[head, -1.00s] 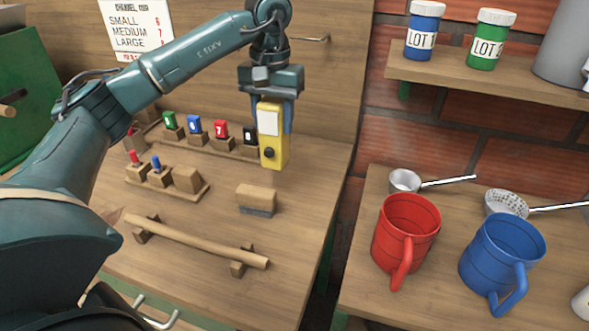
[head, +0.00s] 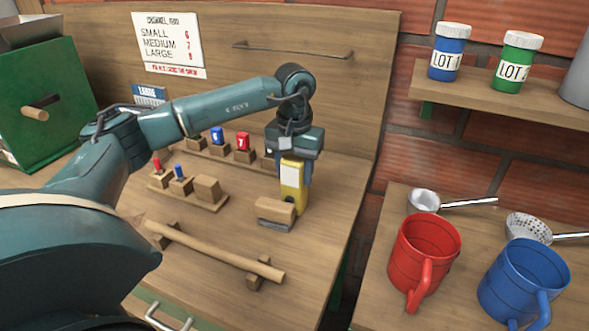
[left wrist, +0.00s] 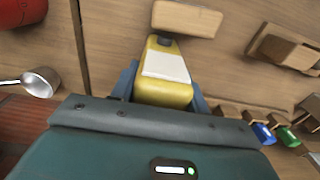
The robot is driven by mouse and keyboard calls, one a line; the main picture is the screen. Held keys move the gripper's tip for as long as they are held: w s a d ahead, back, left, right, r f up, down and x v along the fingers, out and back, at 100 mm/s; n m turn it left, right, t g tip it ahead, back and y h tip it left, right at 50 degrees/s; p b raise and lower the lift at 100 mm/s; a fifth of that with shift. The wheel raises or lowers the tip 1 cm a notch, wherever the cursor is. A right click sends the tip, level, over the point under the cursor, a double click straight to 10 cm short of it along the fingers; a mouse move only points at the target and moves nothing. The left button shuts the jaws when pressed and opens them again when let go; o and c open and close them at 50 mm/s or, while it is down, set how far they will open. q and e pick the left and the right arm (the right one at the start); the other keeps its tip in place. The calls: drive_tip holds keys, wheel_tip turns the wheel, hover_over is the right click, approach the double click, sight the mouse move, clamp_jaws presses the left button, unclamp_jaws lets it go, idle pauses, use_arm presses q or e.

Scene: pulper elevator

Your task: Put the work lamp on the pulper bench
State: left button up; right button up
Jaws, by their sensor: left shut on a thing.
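The work lamp (head: 293,187) is a yellow block with a white panel and a dark round knob low on it. My left gripper (head: 295,170) is shut on its upper part and holds it upright, pointing down, over the right part of the pulper bench (head: 325,220). The lamp's lower end is just behind a wooden brush block; I cannot tell if it touches the bench. In the left wrist view the lamp (left wrist: 165,75) sits between the blue fingers (left wrist: 163,90). My right gripper is not in view.
The brush block (head: 275,211) is close in front of the lamp. A long wooden stick (head: 215,250) lies on supports nearer me. Racks with coloured pegs (head: 180,185) and numbered tags stand behind. A red mug (head: 422,255) and blue mug (head: 520,280) stand on the right table.

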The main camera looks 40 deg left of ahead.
use_arm(q)
drive_tip(key=o, duration=1.1)
drive_tip(key=shift+r, duration=0.6)
wheel_tip(320, 180, up, 11)
